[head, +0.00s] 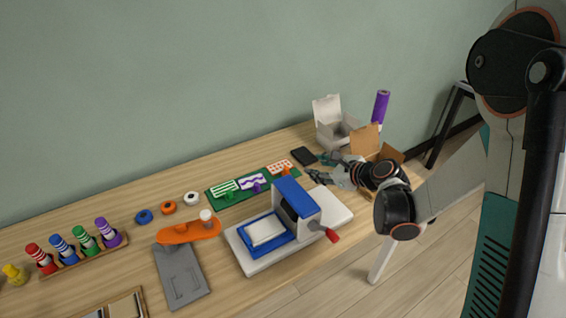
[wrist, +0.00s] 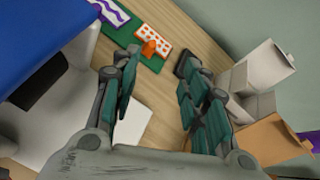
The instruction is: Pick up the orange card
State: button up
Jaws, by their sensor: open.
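The orange card (head: 279,166) is a white card with orange marks. It stands at the right end of a green base (head: 239,190), behind a small orange clip or stand (head: 286,171). In the wrist view the card (wrist: 154,34) shows near the top middle, with the orange piece (wrist: 152,48) in front of it. My gripper (head: 318,168) is to the right of the card in the head view. In the wrist view my gripper (wrist: 158,62) has its fingers wide apart with nothing between them. The card lies beyond the fingertips, apart from them.
A machine with a blue top (head: 289,198) and red handle (head: 331,235) stands in front of the base. A black phone-like slab (head: 304,156), a white open box (head: 336,128) and a cardboard box (head: 365,142) are at the right. Green-striped (head: 223,188) and purple (head: 252,182) cards share the base.

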jog(key=f+m, duration=0.1)
jog(key=w+f+m, duration=0.1)
jog(key=f, duration=0.1)
jog(key=a+f+m+y, duration=0.1)
jog(key=f+m, duration=0.1)
jog(key=shift+w+t, duration=0.4)
send_near(287, 169)
jog(key=x, duration=0.4)
jog(key=shift+w+d+r, duration=0.1)
jog(key=shift+w+r, duration=0.1)
jog(key=shift+r, duration=0.05)
jog(key=b+x, duration=0.1)
jog(key=x, duration=0.1)
jog(key=b+x, duration=0.2)
jog(key=x, duration=0.1)
jog(key=shift+s+f, duration=0.1)
jog(key=shift+f, duration=0.25)
jog(key=shift+r, duration=0.1)
jog(key=c, duration=1)
